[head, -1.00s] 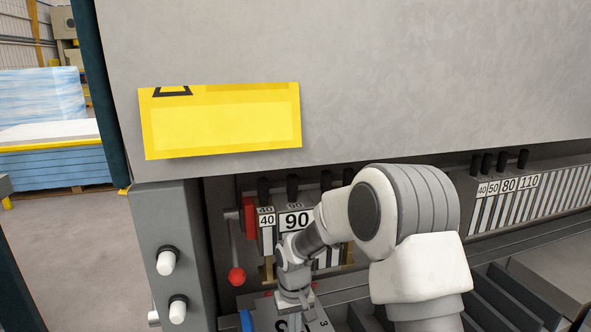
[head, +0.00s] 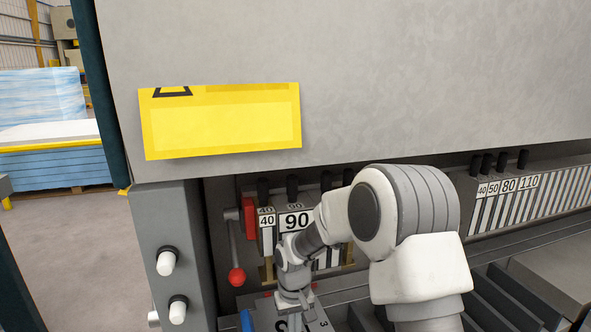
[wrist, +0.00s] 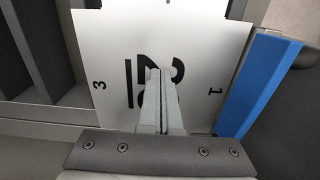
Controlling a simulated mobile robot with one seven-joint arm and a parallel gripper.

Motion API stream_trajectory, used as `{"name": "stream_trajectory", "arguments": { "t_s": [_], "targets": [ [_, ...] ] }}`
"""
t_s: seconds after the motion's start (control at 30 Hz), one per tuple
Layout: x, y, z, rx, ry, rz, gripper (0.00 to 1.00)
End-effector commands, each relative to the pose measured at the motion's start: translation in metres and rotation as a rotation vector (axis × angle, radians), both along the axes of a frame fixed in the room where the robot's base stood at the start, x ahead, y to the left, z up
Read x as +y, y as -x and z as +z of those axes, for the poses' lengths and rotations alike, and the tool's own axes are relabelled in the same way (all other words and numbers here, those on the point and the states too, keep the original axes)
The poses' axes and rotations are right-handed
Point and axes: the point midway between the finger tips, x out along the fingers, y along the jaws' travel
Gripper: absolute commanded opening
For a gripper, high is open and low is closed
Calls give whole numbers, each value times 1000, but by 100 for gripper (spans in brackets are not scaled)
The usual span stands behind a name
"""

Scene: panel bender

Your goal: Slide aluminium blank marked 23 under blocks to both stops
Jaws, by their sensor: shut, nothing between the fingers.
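The aluminium blank (wrist: 200,35) is a flat pale plate with large black digits, partly hidden by my fingers, so the full number is unreadable. A small 3 shows at its left edge and a small 1 at its right edge. In the head view only part of the blank (head: 318,315) shows, at the bottom. My gripper (wrist: 163,74) is shut and empty, with its fingers over the digits; I cannot tell whether they touch the plate. In the head view my gripper (head: 293,300) is in front of the blocks marked 40 (head: 266,221) and 90 (head: 294,221). I cannot make out the two stops.
A blue strip (wrist: 260,85) runs beside the blank's right edge. Dark slots (wrist: 55,45) lie to its left. A lever with a red ball (head: 237,276) hangs left of the blocks. More numbered blocks (head: 508,185) stand right. The machine's grey front panel (head: 420,80) overhangs the blocks.

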Motion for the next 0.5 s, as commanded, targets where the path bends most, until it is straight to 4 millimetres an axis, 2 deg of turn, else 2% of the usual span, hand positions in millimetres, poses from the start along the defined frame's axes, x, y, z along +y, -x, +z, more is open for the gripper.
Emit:
{"name": "stream_trajectory", "arguments": {
  "t_s": [0.5],
  "targets": [
    [0, 0, -3, 0, 0, 0, 0]
  ]
}}
